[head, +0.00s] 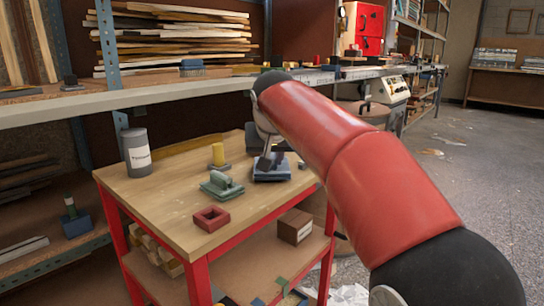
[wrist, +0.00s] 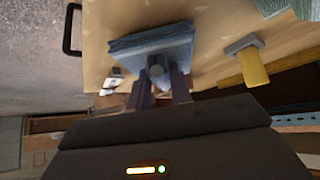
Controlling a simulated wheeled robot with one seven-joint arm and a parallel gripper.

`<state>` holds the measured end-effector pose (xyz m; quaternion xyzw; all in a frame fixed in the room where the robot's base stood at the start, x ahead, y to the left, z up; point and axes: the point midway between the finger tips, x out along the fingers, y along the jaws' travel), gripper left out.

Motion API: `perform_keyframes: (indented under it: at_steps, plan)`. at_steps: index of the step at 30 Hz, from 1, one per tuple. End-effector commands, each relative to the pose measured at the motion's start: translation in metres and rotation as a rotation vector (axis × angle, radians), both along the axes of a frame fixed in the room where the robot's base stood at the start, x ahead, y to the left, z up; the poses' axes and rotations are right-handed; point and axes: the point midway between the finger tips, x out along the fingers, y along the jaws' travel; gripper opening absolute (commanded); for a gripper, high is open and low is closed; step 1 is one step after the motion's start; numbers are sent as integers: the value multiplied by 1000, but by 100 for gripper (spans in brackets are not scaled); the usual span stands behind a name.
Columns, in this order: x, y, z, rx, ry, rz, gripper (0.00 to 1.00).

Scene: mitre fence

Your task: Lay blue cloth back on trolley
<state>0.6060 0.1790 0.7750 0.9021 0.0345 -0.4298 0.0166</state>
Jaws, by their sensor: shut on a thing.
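The blue cloth (head: 272,171) is a folded, flat blue-grey pad near the back right of the trolley's wooden top (head: 150,190). In the wrist view the cloth (wrist: 152,42) lies just beyond my fingertips, with a round grey knob-like part between them. My gripper (head: 268,160) comes down onto the cloth from above and is shut on it; the fingers also show in the wrist view (wrist: 158,88). I cannot tell whether the cloth rests on the wood or hangs slightly above it.
On the top stand a green tool (head: 222,186), a yellow cylinder on a grey base (head: 218,156), a red square frame (head: 211,218) and a grey can (head: 136,153). A brown box (head: 295,226) is on the lower shelf. A long workbench (head: 60,108) runs behind. The front left top is clear.

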Motion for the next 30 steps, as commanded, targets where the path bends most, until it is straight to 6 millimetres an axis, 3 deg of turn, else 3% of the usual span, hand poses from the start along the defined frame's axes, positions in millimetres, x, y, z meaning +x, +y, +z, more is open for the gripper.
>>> perform_keyframes:
  at_steps: [23,24,28,30]
  plan:
    - [0,0,-10,0,0,0,0]
    - [0,0,-9,0,0,0,26]
    - [0,0,-9,0,0,0,43]
    - [0,0,-9,0,0,0,46]
